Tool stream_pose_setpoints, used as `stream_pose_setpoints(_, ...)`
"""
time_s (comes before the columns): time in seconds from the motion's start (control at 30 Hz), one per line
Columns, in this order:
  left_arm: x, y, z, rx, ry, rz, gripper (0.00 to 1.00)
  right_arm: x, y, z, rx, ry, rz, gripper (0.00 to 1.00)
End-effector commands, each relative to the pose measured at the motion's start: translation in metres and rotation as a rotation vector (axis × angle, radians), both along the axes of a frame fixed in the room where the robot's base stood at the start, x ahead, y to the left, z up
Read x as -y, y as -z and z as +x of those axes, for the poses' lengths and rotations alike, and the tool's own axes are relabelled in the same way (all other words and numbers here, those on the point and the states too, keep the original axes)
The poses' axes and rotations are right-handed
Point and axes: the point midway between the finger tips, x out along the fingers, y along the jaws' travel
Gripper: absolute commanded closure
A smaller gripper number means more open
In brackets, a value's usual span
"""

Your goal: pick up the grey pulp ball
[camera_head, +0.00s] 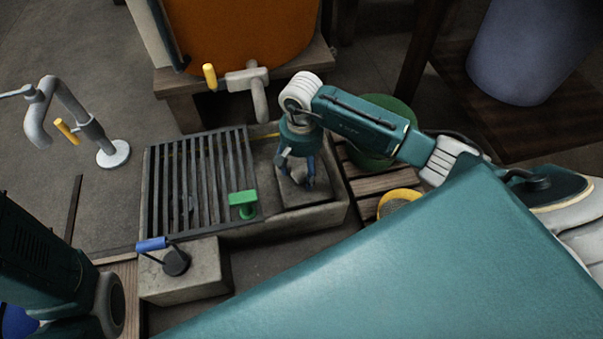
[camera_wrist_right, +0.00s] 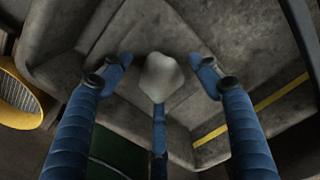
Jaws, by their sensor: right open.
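The grey pulp ball (camera_wrist_right: 161,77) is a pale, lumpy piece in the middle of the right wrist view. Stone surfaces of the basin (camera_head: 330,213) lie behind it. My right gripper (camera_head: 297,174) points down over the basin's right-hand recess in the head view. Its blue fingers (camera_wrist_right: 163,70) are spread around the ball in the wrist view, with visible gaps at both sides. The third finger is below the ball; I cannot tell whether it touches. The ball is hidden by the gripper in the head view. My left arm shows at lower left, its gripper out of view.
A dark slatted grate (camera_head: 205,180) with a green-handled piece (camera_head: 243,199) covers the basin's left part. A blue-handled block (camera_head: 180,272) stands in front. An orange vat (camera_head: 240,35) with a tap (camera_head: 256,85) is behind. A green bucket (camera_head: 385,105) and yellow-rimmed sieve (camera_head: 400,195) are right.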

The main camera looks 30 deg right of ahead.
Motion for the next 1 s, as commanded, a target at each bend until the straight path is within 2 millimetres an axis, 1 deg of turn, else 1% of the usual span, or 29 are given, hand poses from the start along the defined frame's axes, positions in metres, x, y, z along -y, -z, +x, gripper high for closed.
stream_pose_setpoints(0.03,0.0,0.0,0.0,0.0,0.0,0.0,0.57,0.0,0.0,0.0,0.0,0.0,0.0,0.42)
stream_pose_setpoints(0.17,0.0,0.0,0.0,0.0,0.0,0.0,0.57,0.0,0.0,0.0,0.0,0.0,0.0,0.68)
stream_pose_setpoints(0.2,0.0,0.0,0.0,0.0,0.0,0.0,0.57,0.0,0.0,0.0,0.0,0.0,0.0,0.76)
stream_pose_setpoints(0.27,0.0,0.0,0.0,0.001,0.0,0.001,0.57,0.0,0.0,0.0,0.0,0.0,0.0,0.87)
stream_pose_setpoints(0.53,0.0,-0.001,0.0,0.001,0.0,0.001,0.57,0.0,-0.001,0.0,0.001,0.0,-0.001,0.87)
stream_pose_setpoints(0.67,0.0,-0.005,0.0,0.001,0.001,0.001,0.57,0.0,-0.008,0.0,0.001,-0.001,-0.001,0.87)
stream_pose_setpoints(0.77,0.0,-0.012,0.0,0.0,0.0,0.001,0.57,0.001,-0.019,0.0,0.002,-0.001,-0.001,0.87)
stream_pose_setpoints(0.9,0.0,-0.028,0.001,-0.002,0.0,0.0,0.57,0.001,-0.045,0.001,0.004,0.0,-0.001,0.87)
stream_pose_setpoints(0.97,-0.001,-0.027,0.016,-0.042,-0.001,-0.002,0.57,0.001,-0.059,0.001,0.004,-0.001,-0.001,0.87)
stream_pose_setpoints(1.0,-0.001,-0.028,0.023,-0.059,0.0,-0.002,0.57,0.001,-0.07,0.001,0.005,-0.001,-0.002,0.87)
